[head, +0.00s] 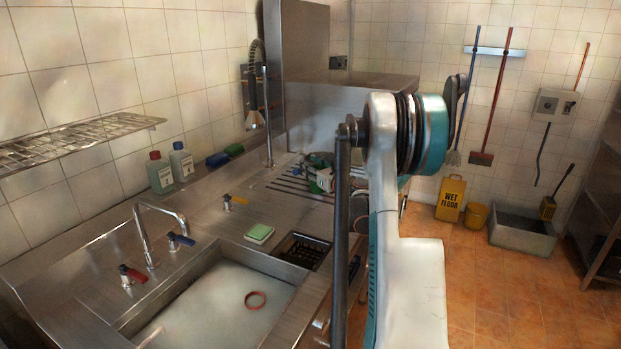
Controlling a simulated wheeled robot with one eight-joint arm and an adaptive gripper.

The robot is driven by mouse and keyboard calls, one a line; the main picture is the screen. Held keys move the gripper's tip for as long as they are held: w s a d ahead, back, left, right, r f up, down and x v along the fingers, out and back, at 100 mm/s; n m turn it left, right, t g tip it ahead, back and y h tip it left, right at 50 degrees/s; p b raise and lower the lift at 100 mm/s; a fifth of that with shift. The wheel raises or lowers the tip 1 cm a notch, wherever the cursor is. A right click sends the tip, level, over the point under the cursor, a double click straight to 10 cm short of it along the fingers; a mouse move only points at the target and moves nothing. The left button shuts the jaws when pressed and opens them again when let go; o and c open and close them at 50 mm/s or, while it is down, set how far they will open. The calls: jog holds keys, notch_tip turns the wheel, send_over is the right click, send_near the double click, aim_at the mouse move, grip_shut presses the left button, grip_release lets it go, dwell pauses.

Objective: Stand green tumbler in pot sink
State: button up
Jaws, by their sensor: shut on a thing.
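The sink basin (205,300) is at the lower left in the head view, set in a steel counter. It looks like the pot sink. A red ring (256,300) lies inside it on a pale, cloudy surface. I cannot make out the green tumbler for certain. A small dark-green and white shape (320,175) shows over the ribbed drainboard, just left of my arm. I cannot tell whether it is the tumbler, part of my arm or something else. My white and teal arm hides what is behind it, and I cannot make out my gripper.
A green sponge (259,233) and a dark drain basket (302,250) are beside the basin. Bottles (181,162) stand along the wall. A wet floor sign (450,199) and a bucket (476,217) are at right.

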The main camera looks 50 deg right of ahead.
notch_tip(320, 180, up, 7)
jog(key=shift+r+p, duration=0.1)
jog(key=shift+p, duration=0.7)
jog(key=shift+c, duration=0.2)
